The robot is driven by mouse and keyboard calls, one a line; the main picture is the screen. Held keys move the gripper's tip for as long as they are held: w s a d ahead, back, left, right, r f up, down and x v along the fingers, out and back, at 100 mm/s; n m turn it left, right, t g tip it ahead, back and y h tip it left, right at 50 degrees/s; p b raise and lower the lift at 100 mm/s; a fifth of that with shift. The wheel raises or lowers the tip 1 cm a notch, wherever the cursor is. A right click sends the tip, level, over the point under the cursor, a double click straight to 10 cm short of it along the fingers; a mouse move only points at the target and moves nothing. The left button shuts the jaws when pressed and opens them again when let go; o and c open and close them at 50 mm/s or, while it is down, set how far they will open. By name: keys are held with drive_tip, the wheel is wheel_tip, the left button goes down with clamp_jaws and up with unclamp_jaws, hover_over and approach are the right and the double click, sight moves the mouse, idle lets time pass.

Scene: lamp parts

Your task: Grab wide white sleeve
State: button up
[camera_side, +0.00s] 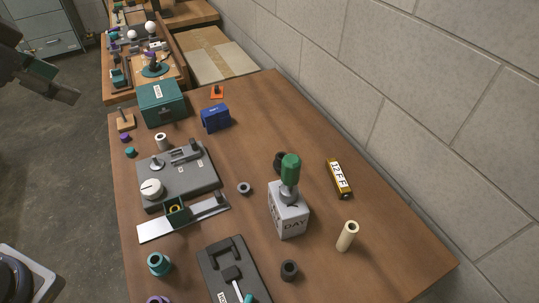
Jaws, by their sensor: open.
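A short white sleeve (161,142) stands upright on the table's left side, behind the grey plate fixture. A taller cream tube (347,236) stands, slightly tilted in the picture, at the right front of the table. I cannot tell for certain which of them is the wide one, though the short one looks stubbier. My gripper (66,93) is at the upper left, over the floor and off the table's left edge, well apart from both. It is open, and I see nothing held in it.
The grey fixture with a white dial (151,188) lies in front of the short sleeve. A teal box (161,103) and blue box (215,117) stand behind it. A green-handled tool (290,168) stands on a calendar block (288,215). A block wall runs along the right.

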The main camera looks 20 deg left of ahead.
drive_tip(key=w+f+m, duration=0.2)
drive_tip(key=w+f, duration=0.1)
drive_tip(key=w, duration=0.4)
drive_tip(key=g+h, duration=0.2)
drive_tip(key=g, duration=0.1)
hover_over(159, 137)
drive_tip(key=s, duration=0.5)
wheel_tip(159, 137, down, 12)
drive_tip(key=w+f, duration=0.1)
drive_tip(key=f, duration=0.4)
drive_tip(key=w+f+n, duration=0.1)
drive_tip(key=f, duration=0.4)
drive_tip(key=w+f+n, duration=0.1)
drive_tip(key=f, duration=0.4)
drive_tip(key=shift+a, duration=0.4)
drive_tip(key=x, duration=0.5)
drive_tip(key=shift+w+d+f, duration=0.2)
drive_tip(key=shift+w+f, duration=0.05)
drive_tip(key=shift+w, duration=0.05)
drive_tip(key=c, duration=1.1)
